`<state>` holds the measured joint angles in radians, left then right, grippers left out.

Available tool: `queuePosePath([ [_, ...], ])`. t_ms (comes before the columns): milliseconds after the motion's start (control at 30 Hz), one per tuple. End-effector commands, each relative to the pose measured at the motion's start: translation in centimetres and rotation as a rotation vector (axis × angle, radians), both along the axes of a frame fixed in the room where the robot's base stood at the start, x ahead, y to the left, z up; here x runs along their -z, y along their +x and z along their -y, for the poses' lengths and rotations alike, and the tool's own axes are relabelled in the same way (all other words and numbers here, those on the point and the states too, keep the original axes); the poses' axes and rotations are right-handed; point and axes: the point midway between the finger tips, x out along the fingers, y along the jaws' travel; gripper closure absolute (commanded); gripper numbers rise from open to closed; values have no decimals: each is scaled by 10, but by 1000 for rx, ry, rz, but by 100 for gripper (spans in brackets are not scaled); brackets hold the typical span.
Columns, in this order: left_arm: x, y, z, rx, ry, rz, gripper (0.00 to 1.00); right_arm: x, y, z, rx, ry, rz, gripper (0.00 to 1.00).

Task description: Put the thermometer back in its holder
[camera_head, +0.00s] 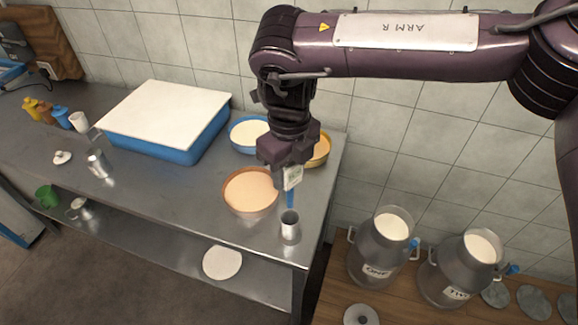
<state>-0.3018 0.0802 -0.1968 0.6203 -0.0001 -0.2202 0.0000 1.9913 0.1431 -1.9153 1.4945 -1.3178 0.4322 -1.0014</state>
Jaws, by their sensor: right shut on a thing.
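The thermometer (291,197) shows a white upper part and a blue lower part. My right gripper (290,168) is shut on its upper end and points down from above. The thermometer hangs roughly upright, with its lower end close to the rim of a small metal cup (290,228), which looks like the holder. The cup stands near the front right corner of the steel table. I cannot tell whether the tip is just above, behind or inside the rim. My left gripper is not in view.
An orange-rimmed bowl (250,191) stands just left of the cup. A blue bowl (249,133) and a yellow bowl (320,150) are behind. A covered blue tray (165,115) is at back left. Two milk cans (376,255) (455,275) stand lower right.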

Motion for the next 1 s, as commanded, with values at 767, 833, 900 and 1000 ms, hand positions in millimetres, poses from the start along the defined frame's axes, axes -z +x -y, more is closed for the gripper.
queuePosePath([
  [767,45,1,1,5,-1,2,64,65,0,0,-1,1,-1,82],
  [833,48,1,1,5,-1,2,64,70,0,0,-1,1,-1,82],
  [900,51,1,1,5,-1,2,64,76,0,0,-1,1,-1,82],
  [1000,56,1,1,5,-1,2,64,84,0,0,-1,1,-1,82],
])
